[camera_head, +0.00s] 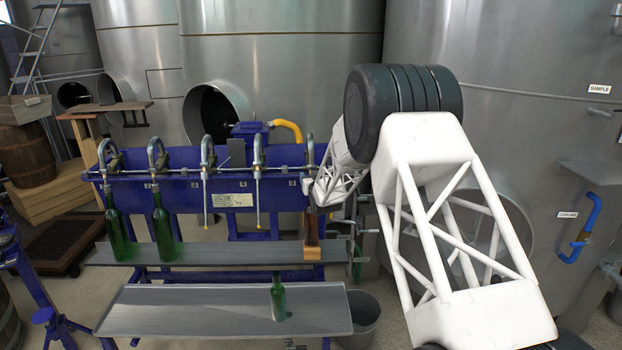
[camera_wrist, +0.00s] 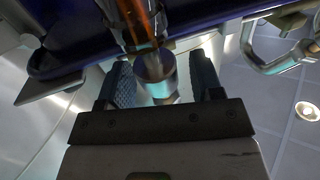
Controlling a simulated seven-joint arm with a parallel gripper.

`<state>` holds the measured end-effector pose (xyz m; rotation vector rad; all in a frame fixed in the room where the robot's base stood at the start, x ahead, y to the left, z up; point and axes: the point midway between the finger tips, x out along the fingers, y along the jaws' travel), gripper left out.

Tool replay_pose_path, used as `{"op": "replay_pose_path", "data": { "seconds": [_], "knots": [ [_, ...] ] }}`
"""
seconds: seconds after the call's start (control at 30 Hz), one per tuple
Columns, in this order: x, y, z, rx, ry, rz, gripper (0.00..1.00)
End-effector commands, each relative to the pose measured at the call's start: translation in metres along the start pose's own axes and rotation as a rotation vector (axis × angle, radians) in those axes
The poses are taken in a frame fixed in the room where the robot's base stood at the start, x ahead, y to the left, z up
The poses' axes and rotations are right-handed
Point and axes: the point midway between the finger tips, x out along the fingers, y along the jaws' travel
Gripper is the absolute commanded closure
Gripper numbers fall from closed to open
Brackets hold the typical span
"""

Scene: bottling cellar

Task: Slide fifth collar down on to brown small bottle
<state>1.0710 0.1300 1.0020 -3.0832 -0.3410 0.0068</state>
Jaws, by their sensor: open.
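In the wrist view my gripper's two dark fingers (camera_wrist: 162,85) are apart. A grey metal collar (camera_wrist: 155,78) lies between them, with a gap visible at the right finger. The brown glass (camera_wrist: 135,18) shows beyond the collar. I cannot tell whether the collar touches the bottle.
Two green bottles (camera_head: 163,228) stand under the first two heads on the upper shelf (camera_head: 215,252). Another green bottle (camera_head: 278,298) stands on the lower shelf (camera_head: 190,312). The third and fourth heads have bare tubes (camera_head: 258,195). Steel tanks (camera_head: 290,80) stand behind.

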Motion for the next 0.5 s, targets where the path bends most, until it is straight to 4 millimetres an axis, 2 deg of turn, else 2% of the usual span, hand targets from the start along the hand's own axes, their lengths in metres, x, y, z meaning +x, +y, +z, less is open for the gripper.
{"op": "replay_pose_path", "data": {
  "seconds": [0.17,0.4,0.5],
  "knots": [
    [-0.0001,0.0,0.0,0.0,0.0,0.0,0.4],
    [-0.0001,0.0001,0.0,0.0,0.0,0.0,0.74],
    [-0.0002,0.0001,0.0,0.0,0.0,0.0,0.74]
  ]
}}
